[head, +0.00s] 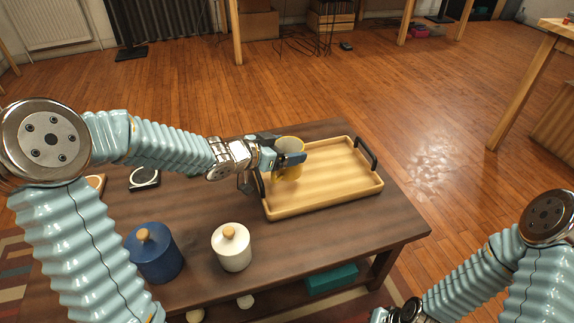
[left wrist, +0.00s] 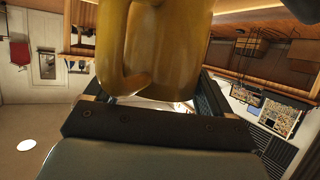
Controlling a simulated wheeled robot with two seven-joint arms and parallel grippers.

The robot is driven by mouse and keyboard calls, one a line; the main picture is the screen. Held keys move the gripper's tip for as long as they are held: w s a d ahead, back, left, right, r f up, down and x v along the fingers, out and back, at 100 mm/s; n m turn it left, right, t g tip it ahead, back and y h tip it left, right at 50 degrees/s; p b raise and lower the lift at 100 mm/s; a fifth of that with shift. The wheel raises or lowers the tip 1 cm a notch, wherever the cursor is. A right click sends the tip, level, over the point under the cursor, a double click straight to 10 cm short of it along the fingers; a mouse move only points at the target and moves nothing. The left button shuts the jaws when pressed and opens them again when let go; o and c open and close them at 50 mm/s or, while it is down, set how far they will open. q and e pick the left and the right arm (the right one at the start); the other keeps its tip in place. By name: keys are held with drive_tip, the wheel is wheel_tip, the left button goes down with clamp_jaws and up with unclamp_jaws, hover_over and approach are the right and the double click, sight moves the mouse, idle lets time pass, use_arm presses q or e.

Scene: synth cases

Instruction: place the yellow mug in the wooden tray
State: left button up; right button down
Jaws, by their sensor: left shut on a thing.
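The yellow mug (head: 289,171) is at the left end of the wooden tray (head: 335,196), over or in it; I cannot tell whether its base touches the tray floor. My left gripper (head: 285,162) is shut on the mug, with a finger across its side. In the left wrist view the mug (left wrist: 165,45) fills the upper middle, its handle facing the camera, between the jaws of my left gripper (left wrist: 155,100). The tray has dark handles at its two ends and its right part is empty. My right arm shows at the lower right of the head view, its fingertips not visible.
A blue canister (head: 154,258) and a white canister (head: 232,252) with wooden knobs stand at the front of the dark table (head: 200,215). A small round white-topped item (head: 144,177) lies at the left. The table's right edge is beyond the tray.

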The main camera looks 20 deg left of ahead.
use_arm(q)
drive_tip(key=shift+w+f, duration=0.45)
drive_tip(key=shift+f, duration=0.05)
drive_tip(key=shift+w+f+b, duration=0.15)
drive_tip(key=shift+f+b, duration=0.3)
drive_tip(key=shift+f, duration=0.5)
drive_tip(key=shift+w+f+b, duration=0.15)
drive_tip(key=shift+f+b, duration=0.3)
drive_tip(key=shift+f, duration=0.45)
drive_tip(key=shift+f, duration=0.1)
drive_tip(key=shift+f, duration=0.15)
drive_tip(key=o, duration=1.1)
drive_tip(key=shift+a, duration=0.1)
